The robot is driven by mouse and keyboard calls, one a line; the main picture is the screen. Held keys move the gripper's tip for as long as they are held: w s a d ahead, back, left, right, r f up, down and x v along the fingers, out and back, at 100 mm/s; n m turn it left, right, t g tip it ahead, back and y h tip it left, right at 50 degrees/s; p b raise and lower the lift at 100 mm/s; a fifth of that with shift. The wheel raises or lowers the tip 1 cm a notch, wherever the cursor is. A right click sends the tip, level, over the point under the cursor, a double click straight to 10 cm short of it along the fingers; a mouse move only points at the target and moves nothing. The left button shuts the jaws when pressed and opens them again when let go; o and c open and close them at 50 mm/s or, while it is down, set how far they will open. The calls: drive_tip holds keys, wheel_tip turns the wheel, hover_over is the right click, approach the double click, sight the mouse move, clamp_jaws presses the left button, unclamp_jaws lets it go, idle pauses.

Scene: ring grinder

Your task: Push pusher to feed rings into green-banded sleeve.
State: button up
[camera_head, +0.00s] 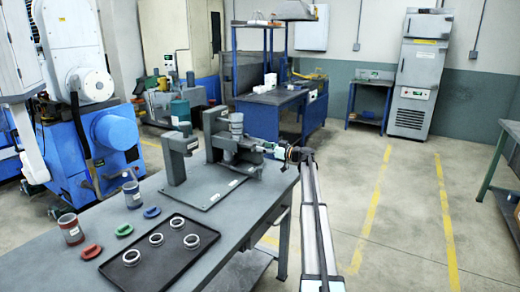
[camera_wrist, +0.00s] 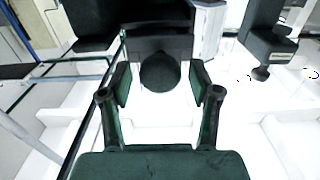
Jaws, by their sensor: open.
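A dark grey grinder fixture (camera_head: 220,160) stands on a flat plate on the table, with upright posts and an upright grey cylinder. A small part with a greenish tint (camera_head: 191,146), perhaps the green-banded sleeve, shows beside its left post; its band is too small to confirm. A dark round knob (camera_wrist: 160,72), which looks like the pusher's end, is in the wrist view. My gripper (camera_wrist: 160,90) is open, with one finger on each side of the knob and visible gaps. In the head view, my gripper (camera_head: 284,152) is at the fixture's right end, partly blended with it.
A black tray (camera_head: 165,258) with several pale rings (camera_head: 156,239) lies at the table's front. A red-banded sleeve (camera_head: 70,228) and a blue-banded sleeve (camera_head: 132,195) stand on the left, near red, green and blue pieces (camera_head: 124,229). Open floor lies right of the table.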

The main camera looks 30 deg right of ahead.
drive_tip(key=b+v, duration=0.2)
drive_tip(key=v, duration=0.2)
idle(0.3)
idle(0.6)
